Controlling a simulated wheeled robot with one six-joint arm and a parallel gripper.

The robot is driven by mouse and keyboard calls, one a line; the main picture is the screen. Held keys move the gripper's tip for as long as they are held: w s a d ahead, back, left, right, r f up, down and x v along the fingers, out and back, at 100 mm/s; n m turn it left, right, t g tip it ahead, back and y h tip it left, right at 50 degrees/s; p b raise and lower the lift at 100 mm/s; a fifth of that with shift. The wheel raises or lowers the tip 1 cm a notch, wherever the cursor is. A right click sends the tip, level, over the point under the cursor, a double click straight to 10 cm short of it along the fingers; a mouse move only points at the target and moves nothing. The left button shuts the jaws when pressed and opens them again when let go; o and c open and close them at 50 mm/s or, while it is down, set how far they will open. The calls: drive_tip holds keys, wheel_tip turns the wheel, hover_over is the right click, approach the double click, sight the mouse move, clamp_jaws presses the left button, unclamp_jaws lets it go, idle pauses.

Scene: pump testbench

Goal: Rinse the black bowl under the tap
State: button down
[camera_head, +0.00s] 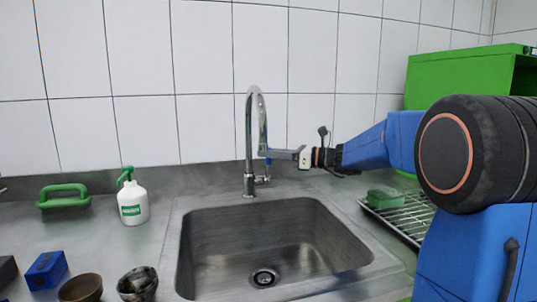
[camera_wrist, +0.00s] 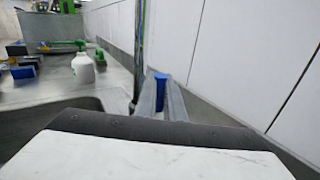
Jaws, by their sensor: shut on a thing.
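The tap (camera_head: 250,130) is a tall chrome gooseneck behind the sink (camera_head: 185,245). No water stream shows below its spout. My gripper (camera_head: 268,154) reaches in from the right, just right of the tap's column. It is shut on a small blue piece, which seems to be the tap's lever handle (camera_wrist: 161,84), seen between the fingers in the wrist view. A dark, mottled bowl (camera_head: 138,283) stands on the counter left of the sink, at the picture's lower edge; it may be the black bowl. A brown bowl (camera_head: 81,288) stands beside it.
A white soap bottle (camera_head: 133,203) with a green pump and a green-handled tool (camera_head: 64,197) stand at the back left. A blue block (camera_head: 46,269) lies in front. A wire rack (camera_head: 415,218) with a green sponge (camera_head: 384,198) is right of the sink. The basin looks empty.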

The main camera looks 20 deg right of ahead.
idle(0.3)
drive_tip(key=shift+s+n+t+y, duration=0.3)
drive_tip(key=shift+s+n, duration=0.3)
drive_tip(key=shift+n, duration=0.1)
drive_tip(key=c, duration=1.8)
unclamp_jaws()
drive_tip(key=shift+c, duration=0.2)
drive_tip(key=v, duration=1.7)
drive_tip(key=shift+d, duration=0.25)
drive_tip(key=shift+s, duration=0.15)
